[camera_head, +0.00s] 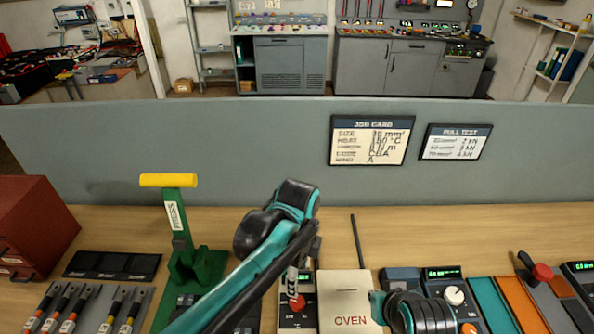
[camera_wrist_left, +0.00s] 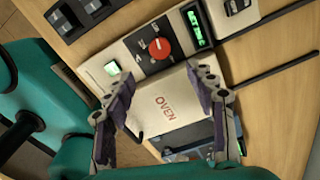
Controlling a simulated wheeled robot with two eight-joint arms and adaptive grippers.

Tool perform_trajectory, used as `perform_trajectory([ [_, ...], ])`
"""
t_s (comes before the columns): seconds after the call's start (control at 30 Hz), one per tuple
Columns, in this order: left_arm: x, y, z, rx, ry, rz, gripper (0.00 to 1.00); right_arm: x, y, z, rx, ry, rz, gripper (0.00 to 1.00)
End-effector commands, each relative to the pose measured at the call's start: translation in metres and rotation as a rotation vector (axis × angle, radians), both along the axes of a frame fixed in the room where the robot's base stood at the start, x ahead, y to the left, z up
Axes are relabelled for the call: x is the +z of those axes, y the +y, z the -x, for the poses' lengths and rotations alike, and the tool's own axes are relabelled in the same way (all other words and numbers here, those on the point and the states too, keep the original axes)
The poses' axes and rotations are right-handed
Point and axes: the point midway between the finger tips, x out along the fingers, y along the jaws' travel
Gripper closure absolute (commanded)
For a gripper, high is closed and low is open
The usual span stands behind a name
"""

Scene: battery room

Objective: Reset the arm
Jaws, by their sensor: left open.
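My left arm (camera_head: 250,265) reaches in from the lower left of the head view, and its wrist bends down above the bench beside the oven. My left gripper (camera_wrist_left: 162,88) is open in the left wrist view, its two fingers apart with nothing between them. The cream oven (camera_head: 345,290) lies beyond the fingers, and its top also shows in the left wrist view (camera_wrist_left: 178,105). A teal and black arm part (camera_head: 420,312) of mine is at the bottom right of the head view. My right gripper is not visible.
A control panel with a red knob (camera_wrist_left: 159,48) adjoins the oven. A green press (camera_head: 190,262) with a yellow handle stands left of my arm. Several crimping tools (camera_head: 75,308) lie at the left near a red cabinet (camera_head: 35,222). A grey partition (camera_head: 240,150) closes the bench's back.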

Motion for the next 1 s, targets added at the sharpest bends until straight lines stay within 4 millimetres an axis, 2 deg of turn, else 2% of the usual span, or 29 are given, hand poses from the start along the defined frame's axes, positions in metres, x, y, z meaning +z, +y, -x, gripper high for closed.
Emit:
perform_trajectory([
  [0.13, 0.001, 0.007, 0.001, 0.052, -0.015, 0.007, 0.44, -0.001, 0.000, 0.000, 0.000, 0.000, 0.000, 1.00],
  [0.23, 0.004, 0.028, 0.005, 0.218, -0.064, 0.034, 0.44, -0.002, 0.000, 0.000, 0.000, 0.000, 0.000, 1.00],
  [0.37, 0.006, 0.072, 0.015, 0.605, -0.171, 0.115, 0.44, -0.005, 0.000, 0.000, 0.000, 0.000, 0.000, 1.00],
  [0.5, 0.003, 0.119, 0.031, 1.074, -0.290, 0.253, 0.44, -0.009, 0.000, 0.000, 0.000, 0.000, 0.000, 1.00],
  [0.6, -0.002, 0.146, 0.041, 1.360, -0.354, 0.361, 0.44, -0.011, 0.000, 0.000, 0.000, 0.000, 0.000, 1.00],
  [0.7, -0.008, 0.164, 0.050, 1.574, -0.397, 0.460, 0.44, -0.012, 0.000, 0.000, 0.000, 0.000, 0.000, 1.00],
  [0.83, -0.012, 0.177, 0.055, 1.734, -0.426, 0.545, 0.44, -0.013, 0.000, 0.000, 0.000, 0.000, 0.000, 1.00],
  [1.0, -0.013, 0.181, 0.056, 1.787, -0.433, 0.575, 0.44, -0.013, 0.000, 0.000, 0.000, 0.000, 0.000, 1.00],
])
